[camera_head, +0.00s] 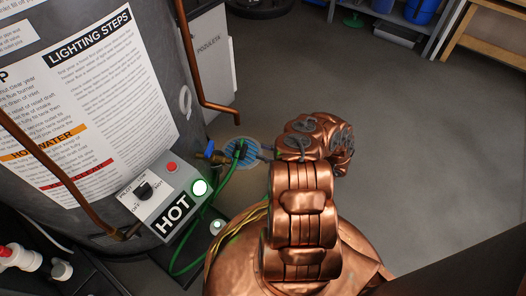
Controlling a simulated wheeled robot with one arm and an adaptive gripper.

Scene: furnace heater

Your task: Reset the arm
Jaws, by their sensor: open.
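My copper-coloured arm rises from the bottom centre and bends left at the wrist. My gripper (256,151) shows only as small dark parts at the left of the wrist, partly hidden by it; it is open. It is near a round blue striped disc (232,158) and a blue-handled valve (209,150) beside the heater. I cannot tell if the gripper touches either.
The grey heater tank (172,75) carries a "Lighting Steps" sheet (95,100). Copper pipes (195,70) and a green hose (205,212) run close to the arm. Open floor (420,150) lies to the right. A shelf (415,25) and a wooden bench (490,45) stand at the back right.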

